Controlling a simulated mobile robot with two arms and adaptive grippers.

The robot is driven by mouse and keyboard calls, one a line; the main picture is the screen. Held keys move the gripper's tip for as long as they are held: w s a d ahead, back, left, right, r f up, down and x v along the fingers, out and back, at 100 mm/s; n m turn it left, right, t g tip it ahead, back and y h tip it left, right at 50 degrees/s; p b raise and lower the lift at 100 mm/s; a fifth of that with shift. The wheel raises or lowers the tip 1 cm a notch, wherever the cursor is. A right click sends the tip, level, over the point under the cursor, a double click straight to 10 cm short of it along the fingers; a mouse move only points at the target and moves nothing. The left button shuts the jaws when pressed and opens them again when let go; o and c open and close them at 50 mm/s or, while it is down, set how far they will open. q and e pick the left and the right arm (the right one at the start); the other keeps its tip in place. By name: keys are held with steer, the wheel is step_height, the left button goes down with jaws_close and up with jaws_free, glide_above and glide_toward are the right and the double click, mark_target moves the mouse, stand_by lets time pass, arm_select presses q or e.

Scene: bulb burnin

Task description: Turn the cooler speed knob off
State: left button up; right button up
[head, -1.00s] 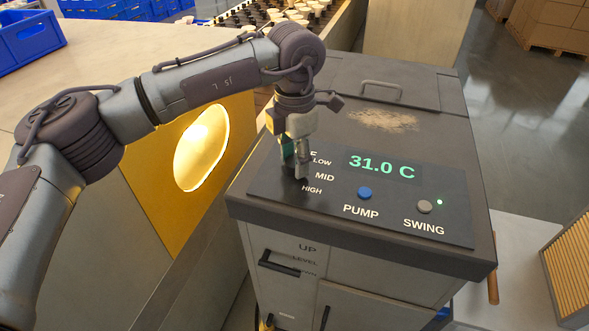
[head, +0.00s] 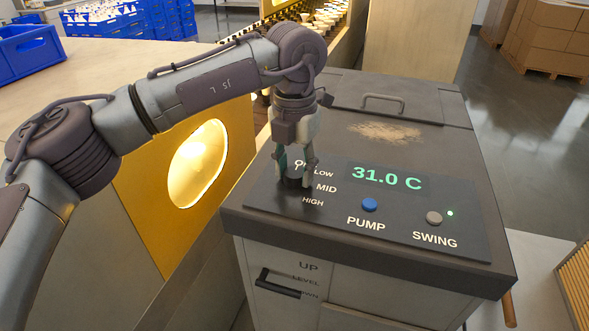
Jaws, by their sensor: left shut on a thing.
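The cooler (head: 350,240) is a grey cabinet with a dark sloping control panel (head: 335,215) on its top. The speed knob (head: 293,184) is a dark round knob at the panel's left, beside the LOW, MID and HIGH labels. My left gripper (head: 296,172) points down over it, shut on the knob with one finger at each side. The fingers partly hide the knob and the label above LOW. I cannot see which label the knob points to. My right gripper is not in view.
The panel also has a display (head: 387,178) reading 31.0 C, a blue PUMP button (head: 369,204), a grey SWING button (head: 434,217) and a small green light. A lid handle (head: 383,102) stands behind. A yellow panel with a glowing round opening (head: 198,165) is left of the cooler.

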mark_target(294, 172)
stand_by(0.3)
arm_select(q)
steer(key=o, duration=1.1)
steer(key=shift+o, duration=0.2)
steer(key=shift+r, duration=0.1)
step_height(294, 172, up, 12)
